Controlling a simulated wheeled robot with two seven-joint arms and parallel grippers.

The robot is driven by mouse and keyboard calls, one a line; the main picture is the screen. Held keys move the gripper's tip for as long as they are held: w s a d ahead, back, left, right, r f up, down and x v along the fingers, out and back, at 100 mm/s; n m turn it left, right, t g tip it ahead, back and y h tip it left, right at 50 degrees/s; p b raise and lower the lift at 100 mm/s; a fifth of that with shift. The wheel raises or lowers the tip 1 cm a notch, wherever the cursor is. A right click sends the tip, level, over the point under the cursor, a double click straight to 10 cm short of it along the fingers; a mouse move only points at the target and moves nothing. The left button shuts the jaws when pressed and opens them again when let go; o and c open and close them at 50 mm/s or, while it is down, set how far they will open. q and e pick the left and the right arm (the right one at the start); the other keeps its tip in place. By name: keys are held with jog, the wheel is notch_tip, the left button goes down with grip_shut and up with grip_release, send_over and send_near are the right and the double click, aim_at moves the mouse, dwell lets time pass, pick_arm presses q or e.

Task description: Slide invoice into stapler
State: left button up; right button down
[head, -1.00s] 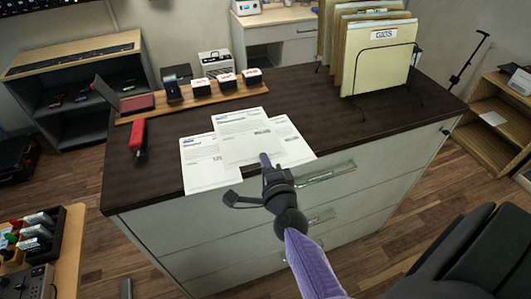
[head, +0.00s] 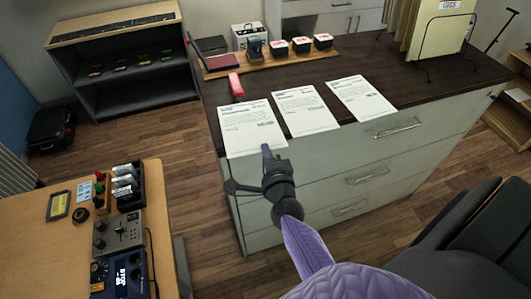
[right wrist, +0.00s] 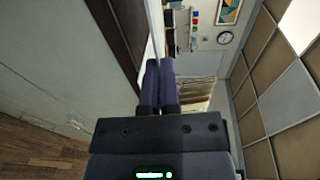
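A red stapler (head: 236,86) lies on the dark cabinet top, just behind the leftmost invoice. This printed white invoice (head: 248,128) reaches over the cabinet's front edge. My right gripper (head: 266,152) is at its near right corner, with the fingers shut on it. In the right wrist view the two dark fingers (right wrist: 159,85) are close together, with a thin pale sheet seen edge-on at their tips. A gap shows between the invoice's far edge and the stapler. Two other invoices lie to the right: a middle one (head: 305,110) and a right one (head: 362,98). My left gripper is not in view.
Behind the stapler, a wooden board (head: 271,63) carries small black boxes. A file rack with folders (head: 438,35) stands at the cabinet's right. A desk (head: 80,245) with devices is at lower left, and a black chair (head: 465,235) is at lower right.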

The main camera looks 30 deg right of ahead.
jog(key=shift+w+d+f+b, duration=0.3)
jog(key=shift+w+f+b, duration=0.4)
jog(key=shift+w, duration=0.3)
jog(key=shift+w+d+f+b, duration=0.3)
jog(key=shift+w+f+b, duration=0.2)
jog(key=shift+w+b, duration=0.45)
jog(key=shift+w+d+f+b, duration=0.3)
jog(key=shift+w+f+b, duration=0.35)
jog(key=shift+w, duration=0.4)
jog(key=c, duration=0.8)
grip_release()
jog(key=p+v, duration=0.3)
jog(key=v, duration=0.7)
